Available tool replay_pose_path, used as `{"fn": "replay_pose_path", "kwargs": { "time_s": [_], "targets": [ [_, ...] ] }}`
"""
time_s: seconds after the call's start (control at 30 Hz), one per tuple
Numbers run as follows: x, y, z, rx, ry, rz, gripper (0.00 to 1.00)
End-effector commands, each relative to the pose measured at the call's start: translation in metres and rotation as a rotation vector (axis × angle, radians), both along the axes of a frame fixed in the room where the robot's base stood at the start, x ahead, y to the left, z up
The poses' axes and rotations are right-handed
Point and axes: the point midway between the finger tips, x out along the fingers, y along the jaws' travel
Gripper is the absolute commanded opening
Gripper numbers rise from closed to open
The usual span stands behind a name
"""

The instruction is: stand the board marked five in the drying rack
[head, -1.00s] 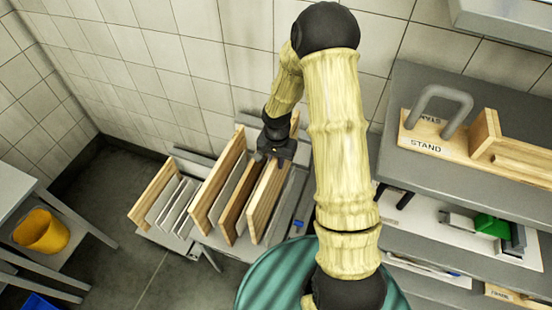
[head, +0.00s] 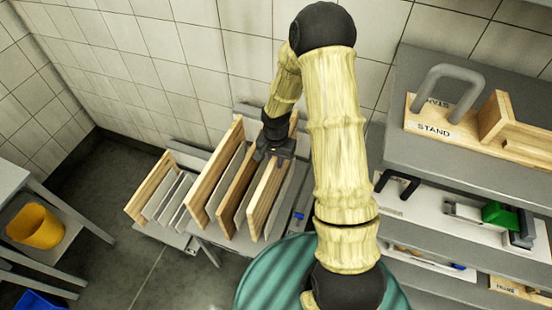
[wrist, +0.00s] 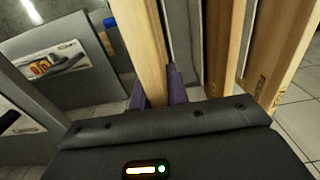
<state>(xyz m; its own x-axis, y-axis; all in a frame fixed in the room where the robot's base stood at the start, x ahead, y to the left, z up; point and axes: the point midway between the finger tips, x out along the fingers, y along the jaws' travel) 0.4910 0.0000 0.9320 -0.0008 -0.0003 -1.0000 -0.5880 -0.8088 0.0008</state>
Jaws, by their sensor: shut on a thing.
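Several pale wooden boards stand on edge in a grey rack (head: 222,241), with grey panels between them. My gripper (head: 277,153) reaches down at the upper edge of the rightmost wooden board (head: 263,204). In the wrist view my gripper (wrist: 158,92) is shut on a wooden board (wrist: 146,38), one dark finger on each side. I cannot read a number on it, so I cannot tell whether it is the board marked five. More wooden boards (wrist: 218,45) stand close to its right there, with small dark marks on some edges.
A lower section with a wooden board (head: 150,187) and grey panels stands left. A shelf at right bears a wooden piece labelled STAND (head: 434,131). A teal round surface (head: 262,279) is in front. A yellow bucket (head: 36,229) is far left. Tiled walls close off the back.

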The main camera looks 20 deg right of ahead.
Motion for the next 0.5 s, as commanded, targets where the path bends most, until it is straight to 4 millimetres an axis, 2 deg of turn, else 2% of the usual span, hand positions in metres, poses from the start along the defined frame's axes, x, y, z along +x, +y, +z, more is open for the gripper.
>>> {"fn": "replay_pose_path", "kwargs": {
  "time_s": [0.5],
  "targets": [
    [0.001,0.000,-0.040,0.000,-0.002,0.000,0.00]
  ]
}}
